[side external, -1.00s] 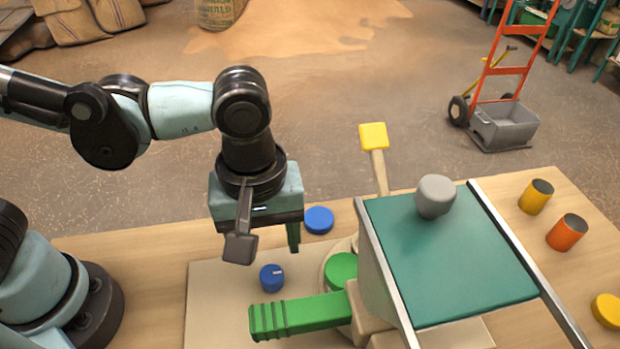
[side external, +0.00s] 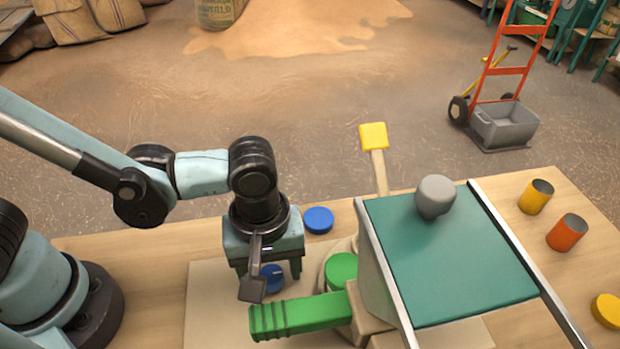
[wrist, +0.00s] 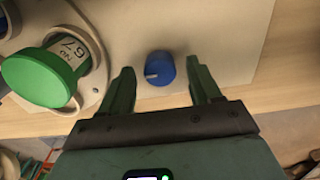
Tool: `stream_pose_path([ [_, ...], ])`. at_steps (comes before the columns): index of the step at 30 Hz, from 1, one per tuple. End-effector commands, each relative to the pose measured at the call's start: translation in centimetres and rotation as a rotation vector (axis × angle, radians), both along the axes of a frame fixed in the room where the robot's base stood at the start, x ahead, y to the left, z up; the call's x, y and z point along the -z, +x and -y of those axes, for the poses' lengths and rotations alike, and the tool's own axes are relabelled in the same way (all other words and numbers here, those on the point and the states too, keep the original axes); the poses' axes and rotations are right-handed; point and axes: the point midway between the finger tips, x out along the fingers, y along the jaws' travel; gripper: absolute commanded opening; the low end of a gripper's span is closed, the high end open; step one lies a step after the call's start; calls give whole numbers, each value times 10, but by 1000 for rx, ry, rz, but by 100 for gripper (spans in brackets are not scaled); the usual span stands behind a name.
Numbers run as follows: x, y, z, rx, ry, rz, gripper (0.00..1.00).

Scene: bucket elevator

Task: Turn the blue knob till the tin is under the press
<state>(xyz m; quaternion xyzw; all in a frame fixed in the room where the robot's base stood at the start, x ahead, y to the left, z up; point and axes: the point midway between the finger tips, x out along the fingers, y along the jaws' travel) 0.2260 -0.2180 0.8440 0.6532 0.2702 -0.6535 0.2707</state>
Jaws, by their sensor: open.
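The blue knob (side external: 272,277) stands on a pale board, and its white mark shows in the wrist view (wrist: 160,68). My gripper (side external: 268,270) is open and points down over the knob. In the wrist view its two green fingers (wrist: 160,78) stand one on each side of the knob, with gaps between. A tin with a green lid (wrist: 45,76) and a pale printed label stands on a round pale plate (wrist: 96,30). In the side view the green lid (side external: 341,268) is left of the teal-topped housing (side external: 450,270), perhaps the press; its underside is hidden.
A green ribbed handle (side external: 300,316) lies close to the knob on the near side. A loose blue disc (side external: 318,220) lies behind my gripper. A yellow-ended lever (side external: 374,136) rises at the back.

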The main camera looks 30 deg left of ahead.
Motion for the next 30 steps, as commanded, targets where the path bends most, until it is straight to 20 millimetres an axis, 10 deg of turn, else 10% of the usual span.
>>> stream_pose_path([
  [12,0,0,0,0,0,0,7],
  [30,0,0,0,235,1,0,7],
])
